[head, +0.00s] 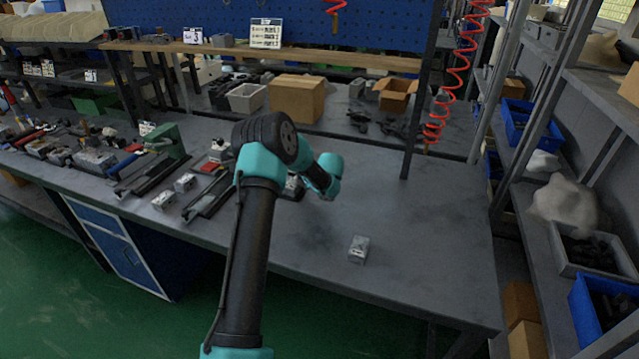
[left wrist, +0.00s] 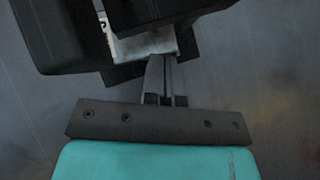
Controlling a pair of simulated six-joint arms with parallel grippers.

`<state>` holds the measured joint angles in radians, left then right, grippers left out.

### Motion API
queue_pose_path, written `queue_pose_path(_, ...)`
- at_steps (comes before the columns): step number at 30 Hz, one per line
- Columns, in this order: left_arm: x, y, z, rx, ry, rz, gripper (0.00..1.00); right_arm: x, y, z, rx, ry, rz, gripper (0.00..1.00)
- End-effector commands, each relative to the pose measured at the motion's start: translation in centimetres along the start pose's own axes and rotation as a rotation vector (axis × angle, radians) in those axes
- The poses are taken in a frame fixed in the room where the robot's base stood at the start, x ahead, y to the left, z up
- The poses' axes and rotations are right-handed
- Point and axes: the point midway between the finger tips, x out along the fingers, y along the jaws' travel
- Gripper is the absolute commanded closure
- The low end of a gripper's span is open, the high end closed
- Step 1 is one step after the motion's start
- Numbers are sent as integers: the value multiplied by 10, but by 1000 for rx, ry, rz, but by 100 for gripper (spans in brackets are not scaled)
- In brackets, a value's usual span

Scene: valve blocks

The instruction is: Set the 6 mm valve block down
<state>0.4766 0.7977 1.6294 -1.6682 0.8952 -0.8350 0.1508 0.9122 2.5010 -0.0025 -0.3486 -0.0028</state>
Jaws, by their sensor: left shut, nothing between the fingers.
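A small silver valve block (head: 359,249) sits alone on the grey bench at front right. Another pale block (head: 293,187) is partly hidden behind my arm in the head view. I cannot read which one is 6 mm. In the left wrist view, a silver block with a pale label (left wrist: 145,46) sits among dark parts just beyond my left gripper (left wrist: 168,65). The gripper's fingers are together with nothing between them; whether they touch the block is unclear. In the head view my arm's wrist hides the fingertips. My right gripper is not in view.
Two more silver blocks (head: 185,182) (head: 163,200) stand to the left on the bench (head: 420,200), near a green tool (head: 165,145) and dark rails. Tools clutter the far left. The bench right of my arm is mostly clear. A shelf rack (head: 560,130) stands at right.

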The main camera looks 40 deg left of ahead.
Motion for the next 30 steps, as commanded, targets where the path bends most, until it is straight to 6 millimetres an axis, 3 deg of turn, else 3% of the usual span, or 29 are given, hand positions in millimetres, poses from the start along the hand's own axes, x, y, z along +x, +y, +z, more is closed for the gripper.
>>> queue_pose_path(3,7,9,6,-8,0,9,100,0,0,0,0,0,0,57)
queue_pose_path(17,2,8,7,-9,0,8,100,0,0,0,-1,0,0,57)
queue_pose_path(23,-20,7,7,-8,0,5,100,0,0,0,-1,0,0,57)
queue_pose_path(30,-65,7,7,-8,0,4,100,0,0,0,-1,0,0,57)
